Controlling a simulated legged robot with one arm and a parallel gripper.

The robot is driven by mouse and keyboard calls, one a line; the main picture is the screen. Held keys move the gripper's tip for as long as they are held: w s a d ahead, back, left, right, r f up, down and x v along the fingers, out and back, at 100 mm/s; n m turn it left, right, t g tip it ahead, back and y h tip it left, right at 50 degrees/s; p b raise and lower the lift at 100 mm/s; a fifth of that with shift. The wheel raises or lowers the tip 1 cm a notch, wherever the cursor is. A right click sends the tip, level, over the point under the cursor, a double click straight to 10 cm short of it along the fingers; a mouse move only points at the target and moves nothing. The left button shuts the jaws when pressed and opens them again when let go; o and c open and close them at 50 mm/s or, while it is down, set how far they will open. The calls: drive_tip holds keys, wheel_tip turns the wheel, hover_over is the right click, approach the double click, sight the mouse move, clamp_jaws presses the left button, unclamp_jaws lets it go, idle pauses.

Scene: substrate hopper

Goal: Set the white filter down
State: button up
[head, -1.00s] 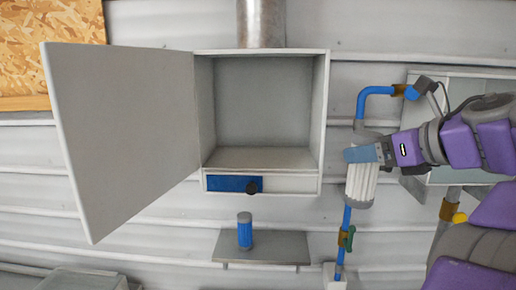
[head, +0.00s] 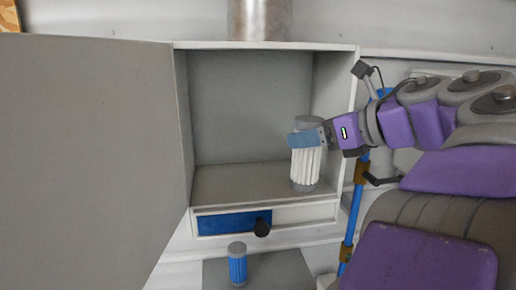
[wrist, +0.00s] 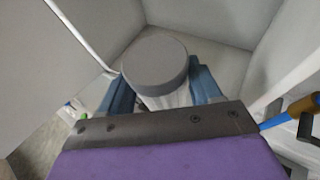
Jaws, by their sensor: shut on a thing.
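The white filter (head: 305,166) is a pleated cylinder with grey end caps. My gripper (head: 305,139) is shut on it near its upper part and holds it upright. In the head view it overlaps the right part of the open cabinet (head: 186,120). In the wrist view the filter's grey top cap (wrist: 155,63) sits between the two blue fingers (wrist: 162,92), with the cabinet inside beyond it. The filter's lower cap appears near the cabinet floor (head: 235,184); I cannot tell whether it touches.
The cabinet door (head: 85,150) stands wide open at left. A blue filter (head: 238,264) stands on a lower shelf (head: 275,272). A blue pipe (head: 352,215) runs at right. The cabinet's left side is empty.

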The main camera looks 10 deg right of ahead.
drive_tip(key=w+a+f+p, duration=0.1)
drive_tip(key=w+a, duration=0.3)
drive_tip(key=w, duration=0.2)
drive_tip(key=w+a+p, duration=0.1)
drive_tip(key=w+a, duration=0.2)
drive_tip(key=w, duration=0.3)
drive_tip(key=d+f, duration=0.4)
drive_tip(key=d, duration=0.2)
drive_tip(key=a, duration=0.5)
drive_tip(key=shift+w+a, duration=0.25)
drive_tip(key=o, duration=0.7)
drive_tip(key=shift+a, duration=0.1)
drive_tip(key=o, duration=0.5)
drive_tip(key=d, duration=0.5)
drive_tip(key=shift+d, duration=0.35)
drive_tip(key=shift+c, duration=0.2)
drive_tip(key=s+a+r, duration=0.2)
drive_tip(key=a, duration=0.2)
drive_tip(key=s+d+r+b, duration=0.1)
drive_tip(key=s+d+r, duration=0.2)
drive_tip(key=s+d, duration=0.4)
drive_tip(key=shift+d, duration=0.65)
